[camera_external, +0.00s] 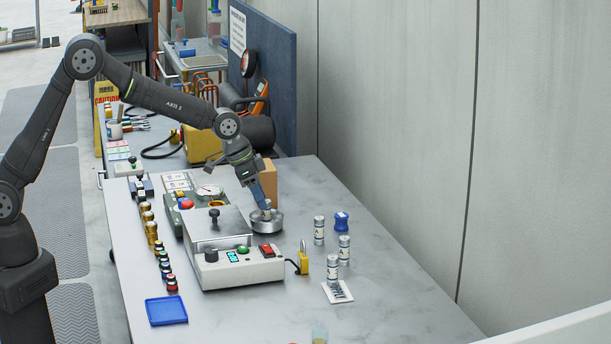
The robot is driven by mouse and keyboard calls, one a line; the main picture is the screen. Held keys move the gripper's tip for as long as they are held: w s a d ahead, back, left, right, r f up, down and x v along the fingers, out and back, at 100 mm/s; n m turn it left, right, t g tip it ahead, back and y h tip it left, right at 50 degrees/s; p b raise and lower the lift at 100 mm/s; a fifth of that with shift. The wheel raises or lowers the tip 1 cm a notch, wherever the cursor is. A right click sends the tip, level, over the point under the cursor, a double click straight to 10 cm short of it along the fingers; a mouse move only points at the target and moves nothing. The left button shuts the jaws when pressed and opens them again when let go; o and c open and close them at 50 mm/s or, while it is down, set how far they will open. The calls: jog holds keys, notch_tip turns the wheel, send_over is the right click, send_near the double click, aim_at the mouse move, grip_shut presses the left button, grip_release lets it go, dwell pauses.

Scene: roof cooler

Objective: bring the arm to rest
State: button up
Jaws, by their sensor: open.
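My gripper (266,203) points down over a round metal dish (266,224) behind the white control box on the grey bench. A small pale cylindrical thing stands at the fingertips above the dish. The jaws are open, but their gap is too small to see clearly. I cannot tell whether the fingers touch the small piece or the dish. The arm reaches over from the left, bent at the elbow.
A blue tray (166,311) lies front left. The bench's right front (420,315) is clear.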

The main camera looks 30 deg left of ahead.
jog(key=x, duration=0.4)
jog(key=shift+f, duration=0.4)
notch_tip(320, 180, up, 3)
jog(key=shift+f, duration=0.1)
jog(key=shift+r, duration=0.6)
jog(key=shift+f, duration=0.1)
